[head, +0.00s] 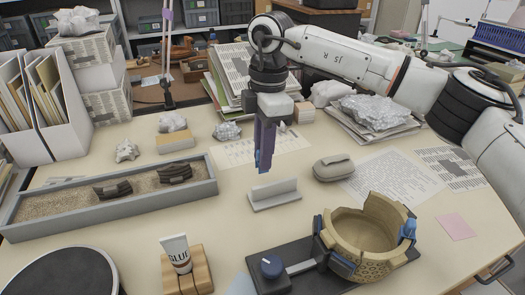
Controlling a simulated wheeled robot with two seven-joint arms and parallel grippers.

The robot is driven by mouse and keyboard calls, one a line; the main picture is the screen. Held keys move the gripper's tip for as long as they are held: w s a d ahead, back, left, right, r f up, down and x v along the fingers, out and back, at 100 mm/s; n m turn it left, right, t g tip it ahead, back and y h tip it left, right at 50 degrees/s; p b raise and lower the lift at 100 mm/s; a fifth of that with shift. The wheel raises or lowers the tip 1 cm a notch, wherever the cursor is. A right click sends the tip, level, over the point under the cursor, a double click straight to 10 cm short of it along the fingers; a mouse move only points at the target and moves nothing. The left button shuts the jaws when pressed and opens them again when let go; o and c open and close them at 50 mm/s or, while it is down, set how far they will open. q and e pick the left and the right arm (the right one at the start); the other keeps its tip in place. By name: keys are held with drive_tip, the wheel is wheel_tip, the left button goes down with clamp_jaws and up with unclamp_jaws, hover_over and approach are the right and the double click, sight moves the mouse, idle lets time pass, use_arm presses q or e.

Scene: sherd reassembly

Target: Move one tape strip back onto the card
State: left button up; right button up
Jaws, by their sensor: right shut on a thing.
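My right gripper (264,166) hangs fingers down above the middle of the table, behind a white card stand (275,195). Its bluish-purple fingers are closed, and what they pinch is too small to make out clearly; it appears to be a tape strip. The fingertips are above the stand and apart from it. The stand's upright face shows no strip that I can make out. A tan pot (362,240) with a broken, uneven rim sits at the front right, with blue pieces (408,229) on its sides. My left gripper is not in view.
A grey sand tray (110,208) with two dark sherds lies at the left. A glue tube (177,253) stands on a wooden block in front. A grey case (333,168) and printed sheets lie right of the stand.

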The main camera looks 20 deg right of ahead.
sight(263, 186)
drive_tip(key=shift+f+b, duration=1.25)
drive_tip(key=shift+f, duration=0.45)
drive_tip(key=shift+f+b, duration=0.35)
drive_tip(key=shift+f, duration=0.15)
drive_tip(key=shift+p, duration=0.45)
drive_tip(key=shift+f+b, duration=0.5)
drive_tip(key=shift+f, duration=1)
idle(0.9)
drive_tip(key=o, duration=0.8)
